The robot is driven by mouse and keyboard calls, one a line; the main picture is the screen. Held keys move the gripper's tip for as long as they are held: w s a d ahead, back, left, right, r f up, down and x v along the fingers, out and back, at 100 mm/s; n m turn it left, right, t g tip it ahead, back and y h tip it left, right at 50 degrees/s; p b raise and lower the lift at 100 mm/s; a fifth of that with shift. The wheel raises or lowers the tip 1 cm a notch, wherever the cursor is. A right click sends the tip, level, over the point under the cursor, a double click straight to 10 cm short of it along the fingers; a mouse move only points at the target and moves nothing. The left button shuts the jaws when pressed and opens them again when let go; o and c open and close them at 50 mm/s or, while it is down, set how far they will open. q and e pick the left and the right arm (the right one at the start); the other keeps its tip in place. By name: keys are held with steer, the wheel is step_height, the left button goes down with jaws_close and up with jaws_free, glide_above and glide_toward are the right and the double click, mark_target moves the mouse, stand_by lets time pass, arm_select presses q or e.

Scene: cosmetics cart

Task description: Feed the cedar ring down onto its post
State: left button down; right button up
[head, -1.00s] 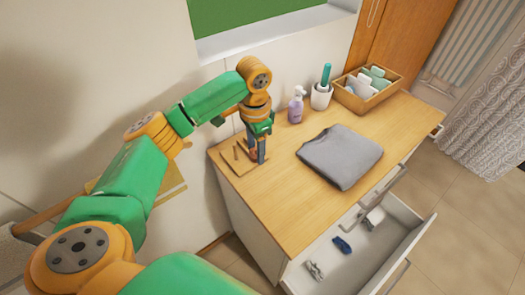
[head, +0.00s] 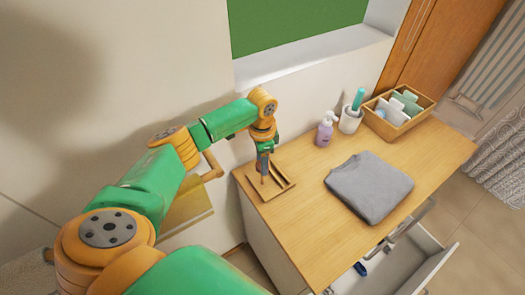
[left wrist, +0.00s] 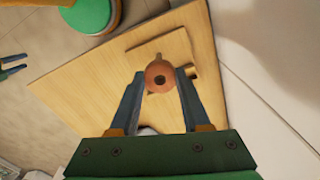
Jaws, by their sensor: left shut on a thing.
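In the left wrist view the board (left wrist: 140,45) lies beyond the ring, with a short peg (left wrist: 190,71) beside the right finger. Another peg tip shows just above the ring. The gap between ring and board is unclear. My right gripper (left wrist: 12,66) shows small at the left edge, fingers apart.
A folded grey shirt (head: 370,187) lies mid-top. A purple pump bottle (head: 326,129), a white cup (head: 350,120) and a wooden organizer (head: 398,112) stand along the back. An open drawer (head: 405,265) juts from the front. The wall is close behind the board.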

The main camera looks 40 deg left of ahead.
arm_select(q)
steer(key=shift+d, duration=0.15)
stand_by(0.5)
steer(key=shift+p, duration=0.3)
steer(key=shift+f, duration=0.1)
stand_by(0.4)
steer(key=shift+f+b, duration=0.7)
steer(key=shift+f, duration=0.75)
stand_by(0.8)
steer(key=shift+c, duration=1.4)
jaws_free()
